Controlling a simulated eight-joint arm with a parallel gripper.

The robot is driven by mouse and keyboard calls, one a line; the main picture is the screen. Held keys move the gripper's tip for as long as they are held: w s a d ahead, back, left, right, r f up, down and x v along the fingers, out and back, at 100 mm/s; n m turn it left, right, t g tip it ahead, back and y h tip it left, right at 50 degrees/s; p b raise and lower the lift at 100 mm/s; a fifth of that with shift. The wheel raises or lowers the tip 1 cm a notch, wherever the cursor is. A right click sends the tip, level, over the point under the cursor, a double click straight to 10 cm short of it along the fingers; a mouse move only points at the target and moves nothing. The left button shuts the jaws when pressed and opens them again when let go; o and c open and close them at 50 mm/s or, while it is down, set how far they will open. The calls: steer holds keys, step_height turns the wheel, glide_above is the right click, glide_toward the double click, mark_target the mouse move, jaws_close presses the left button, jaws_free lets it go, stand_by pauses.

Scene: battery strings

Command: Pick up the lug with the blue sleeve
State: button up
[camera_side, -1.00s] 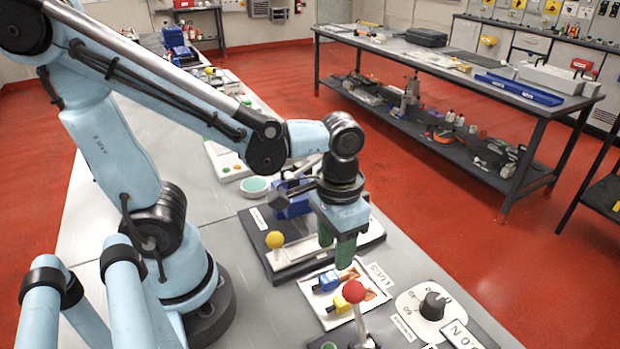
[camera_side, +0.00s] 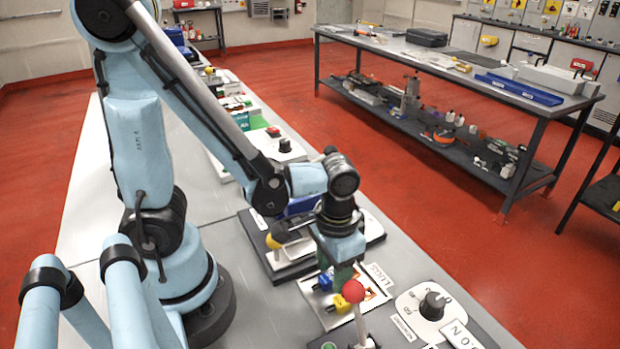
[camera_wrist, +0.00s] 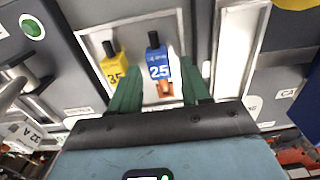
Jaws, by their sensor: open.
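The lug with the blue sleeve (camera_wrist: 157,66), marked 25, has a dark tip and an orange-copper end. It lies in the white-edged lug tray (camera_wrist: 95,36). The yellow-sleeved lug (camera_wrist: 115,73), marked 35, lies to its left. My gripper (camera_wrist: 161,72) is open, with its green fingers on either side of the blue lug in the wrist view. I cannot tell whether they touch it. In the side view my gripper (camera_side: 342,275) is low over the tray, and the blue lug (camera_side: 325,281) is partly visible beside the fingers.
A lever with a red ball (camera_side: 353,291) stands close in front of the tray. A yellow-knobbed lever (camera_side: 273,241) stands behind it on a dark base. A panel with a black rotary knob (camera_side: 433,305) lies to the right.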

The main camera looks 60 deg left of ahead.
jaws_close()
steer(key=shift+r, duration=2.55)
